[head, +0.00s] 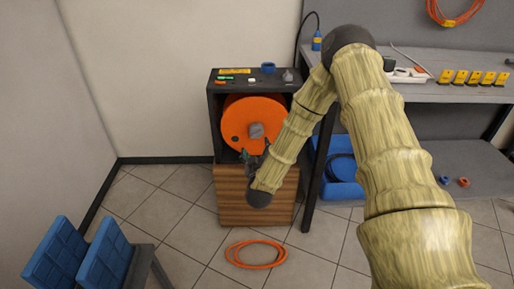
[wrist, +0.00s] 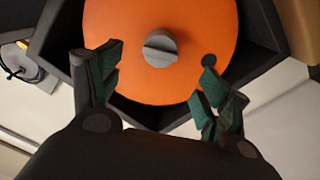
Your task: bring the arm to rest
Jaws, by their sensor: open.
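My arm, with a bamboo-like skin, reaches forward and bends down in the head view. My gripper (head: 252,160) is in front of the lower edge of an orange disc (head: 239,118) with a grey knob (head: 256,130). In the wrist view my gripper (wrist: 158,88) is open, its green-padded fingers spread wide with nothing between them. The orange disc (wrist: 120,50) and its grey knob (wrist: 160,48) lie beyond the fingertips. The knob appears apart from the fingers.
The disc sits in a dark box (head: 215,110) on a wooden cabinet (head: 232,200). A grey workbench (head: 450,92) stands at right, with a blue bin (head: 338,190) below. An orange cable coil (head: 256,254) lies on the tiled floor. Blue seats (head: 58,252) stand at lower left.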

